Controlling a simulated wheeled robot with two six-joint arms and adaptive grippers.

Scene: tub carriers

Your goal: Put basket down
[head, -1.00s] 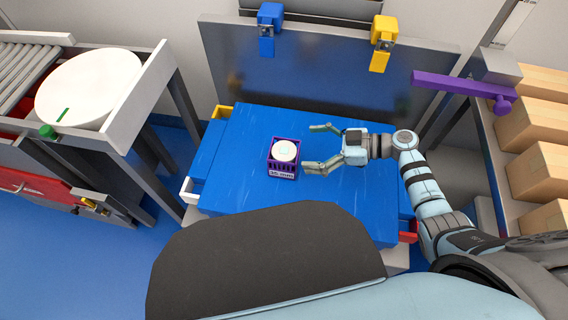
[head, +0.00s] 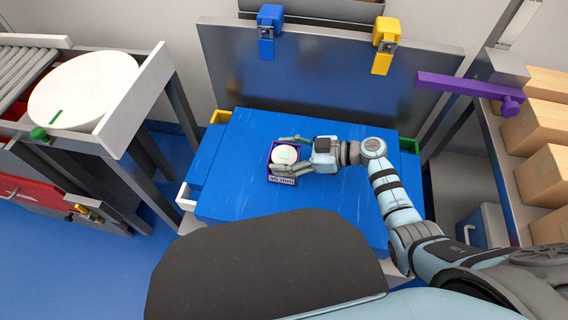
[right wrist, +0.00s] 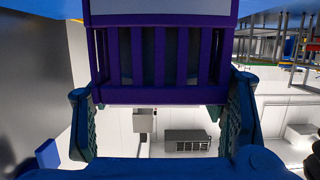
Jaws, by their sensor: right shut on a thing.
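A small purple basket (head: 282,181) with slatted sides and a pale front label is on the blue tabletop (head: 330,210), left of its middle. A round white tub (head: 285,154) sits in it. My right gripper (head: 283,155) comes from the right, with its two fingers along opposite sides of the basket, and is shut on it. In the right wrist view the basket (right wrist: 160,60) fills the upper middle between the fingers. I see no clear gap under the basket. My left gripper is not in view.
A grey panel (head: 330,75) with a blue clip (head: 268,30) and a yellow clip (head: 384,45) stands behind the tabletop. A roller conveyor with a white disc (head: 85,90) is at the left. A shelf with cardboard boxes (head: 548,140) is at the right. The tabletop around the basket is clear.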

